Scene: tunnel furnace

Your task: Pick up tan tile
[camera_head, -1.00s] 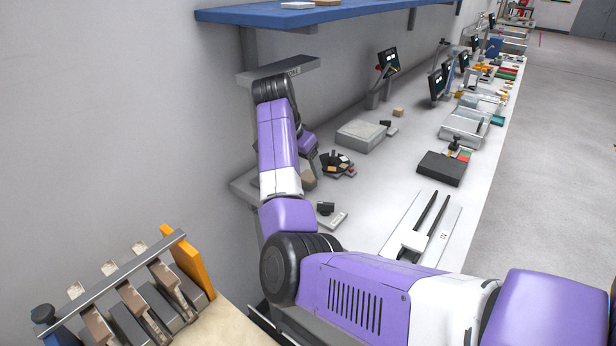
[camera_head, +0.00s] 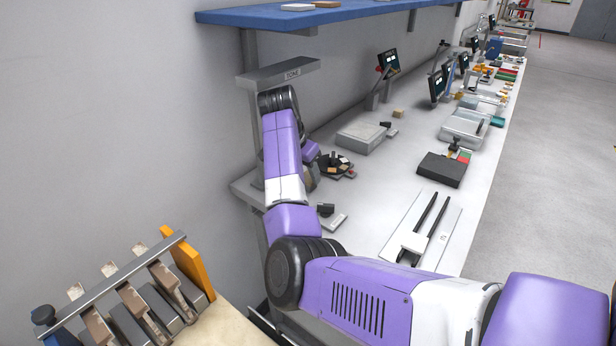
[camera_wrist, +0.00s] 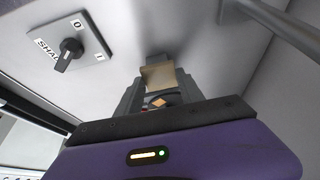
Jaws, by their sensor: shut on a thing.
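My gripper (camera_wrist: 158,88) is shut on a tan tile (camera_wrist: 158,74), which shows between its two grey fingers, ahead of the purple wrist housing in the wrist view. The tile's near face is visible; part of it is hidden by the fingers and housing. A small orange patch shows just below it between the fingers. In the head view my arm is bent toward the bench by the wall, and its links largely hide my gripper and the held tile.
A dark round holder (camera_head: 334,165) with small tiles stands on the bench (camera_head: 385,205), right of my arm. A blue shelf (camera_head: 290,18) is above. A switch plate (camera_wrist: 70,48) marked 0 and I is close by. An orange panel (camera_head: 190,264) stands at lower left.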

